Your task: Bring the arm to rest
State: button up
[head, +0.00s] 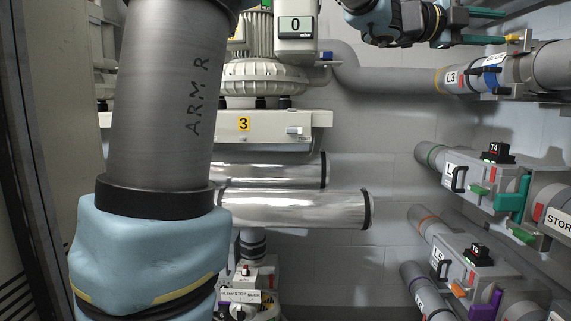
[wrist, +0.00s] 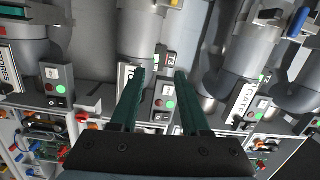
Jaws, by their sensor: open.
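My gripper (head: 484,27) is at the top right of the head view, at the end of my raised arm, with its green fingers pointing right. In the wrist view its two green fingers (wrist: 160,76) stand apart with nothing held between them. My arm's grey link marked "ARM R" and a light blue joint cover fill the left foreground of the head view. They hide part of the machinery behind.
The pipe marked L3 (head: 512,73) runs just below my gripper. A block with a T4 tag (head: 478,178) and one with a T5 tag (head: 470,268) are lower right. Blower unit 3 (head: 270,130) stands centre-left. The wrist view shows a button box (wrist: 163,100) beyond the fingers.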

jog(key=w+a+f+n+t+y+p, duration=0.1)
jog(key=w+a+f+n+t, duration=0.2)
jog(key=w+n, duration=0.15)
jog(key=w+a+f+n+t+y, duration=0.1)
jog(key=w+a+f+n+t, duration=0.1)
jog(key=w+a+n+t, duration=0.3)
jog(key=w+a+f+n+t+y+p, duration=0.1)
jog(key=w+a+f+n+y, duration=0.4)
jog(key=a+f, duration=0.45)
jog(key=w+a+f+n+t+y+p, duration=0.1)
jog(key=w+a+f+n+y+p, duration=0.15)
jog(key=a+f+n+y, duration=0.6)
jog(key=s+a+f+n+g+y, duration=0.1)
jog(key=s+a+f+n+g, duration=0.15)
jog(key=a+f, duration=0.4)
jog(key=s+a+f+n+g, duration=0.1)
jog(key=s+a+f+n, duration=0.1)
jog(key=s+a+f, duration=0.4)
jog(key=s+a+f+n+g+p, duration=0.1)
jog(key=s+a+f+n+g, duration=0.1)
jog(key=s, duration=0.4)
jog(key=s+a+f+n+g+y, duration=0.1)
jog(key=s+a+f+n+g, duration=0.2)
jog(key=s, duration=0.4)
jog(key=shift+s+a+f+g+p, duration=0.35)
jog(key=shift+a+f+g, duration=0.2)
jog(key=shift+a+f, duration=0.5)
jog(key=shift+a+r+n+y, duration=0.15)
jog(key=shift+n+y, duration=0.1)
